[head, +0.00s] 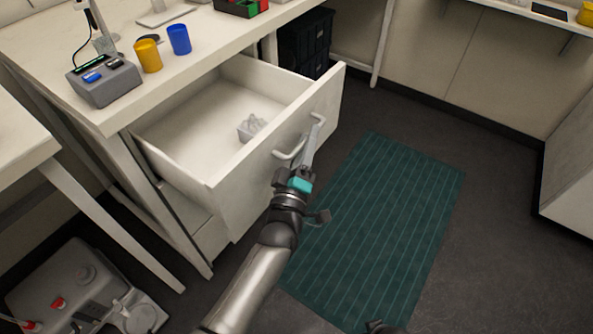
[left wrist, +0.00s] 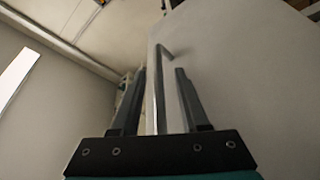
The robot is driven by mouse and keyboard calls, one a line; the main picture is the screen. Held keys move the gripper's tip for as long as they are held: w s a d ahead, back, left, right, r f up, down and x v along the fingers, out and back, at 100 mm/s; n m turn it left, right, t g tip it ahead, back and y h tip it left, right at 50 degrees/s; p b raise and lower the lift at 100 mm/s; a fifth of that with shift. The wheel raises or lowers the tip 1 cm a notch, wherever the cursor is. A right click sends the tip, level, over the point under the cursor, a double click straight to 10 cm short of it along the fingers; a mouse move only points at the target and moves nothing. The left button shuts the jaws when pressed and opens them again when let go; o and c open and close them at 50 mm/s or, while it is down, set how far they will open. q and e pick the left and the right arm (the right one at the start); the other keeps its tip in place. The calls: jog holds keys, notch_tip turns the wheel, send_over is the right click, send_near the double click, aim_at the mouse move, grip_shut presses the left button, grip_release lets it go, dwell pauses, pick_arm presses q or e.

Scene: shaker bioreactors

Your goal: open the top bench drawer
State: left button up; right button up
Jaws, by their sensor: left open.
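The top bench drawer (head: 272,133) is pulled well out from under the white bench (head: 115,120). A small pale grey object (head: 250,127) lies inside it. The drawer's bar handle (head: 290,153) is on its front panel. My left gripper (head: 308,155) is at the handle, with its fingers pointing up along the drawer front. In the left wrist view, the handle (left wrist: 160,90) runs between the two open fingers (left wrist: 158,100), with gaps on both sides. My right gripper cannot be made out; only a dark piece shows at the bottom edge of the head view.
A blue cup (head: 179,39), a yellow cup (head: 148,55) and a grey device (head: 104,82) stand on the bench. Dark crates (head: 306,43) stand behind the drawer. A green mat (head: 385,230) covers open floor to the right. A grey machine (head: 80,285) is at the lower left.

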pick_arm(q)
jog(key=p+v, duration=0.2)
jog(key=v, duration=1.2)
jog(key=shift+s+p, duration=0.25)
jog(key=shift+p, duration=0.1)
pick_arm(e)
jog(key=s+d+f, duration=0.3)
jog(key=s, duration=0.2)
jog(key=shift+d, duration=0.35)
jog(key=shift+w+f, duration=0.1)
